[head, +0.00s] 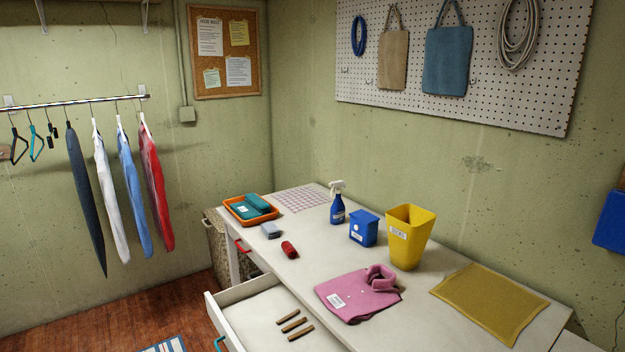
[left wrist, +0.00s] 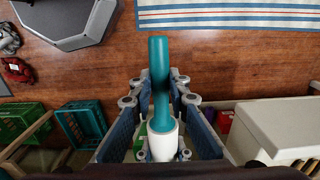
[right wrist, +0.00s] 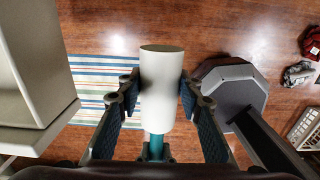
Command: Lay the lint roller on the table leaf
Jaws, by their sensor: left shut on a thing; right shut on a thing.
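The lint roller has a teal handle and a white roll. In the left wrist view, my left gripper (left wrist: 164,82) is shut around the teal handle (left wrist: 158,58), with the white roll (left wrist: 163,143) lower in the picture. In the right wrist view, my right gripper (right wrist: 160,88) is shut on the white roll (right wrist: 162,72), and the teal handle shows below it. Both appear to hold the same roller, above the floor. Neither gripper nor the roller shows in the head view. A pale panel (head: 580,344) at the table's right end may be the leaf; I cannot tell.
The white table (head: 300,262) holds a pink shirt (head: 352,295), yellow mat (head: 490,300), yellow bin (head: 408,240), blue box (head: 364,230), spray bottle (head: 337,208) and orange tray (head: 236,210). An open drawer (head: 262,318) juts out. A striped rug (left wrist: 230,14) lies on the floor.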

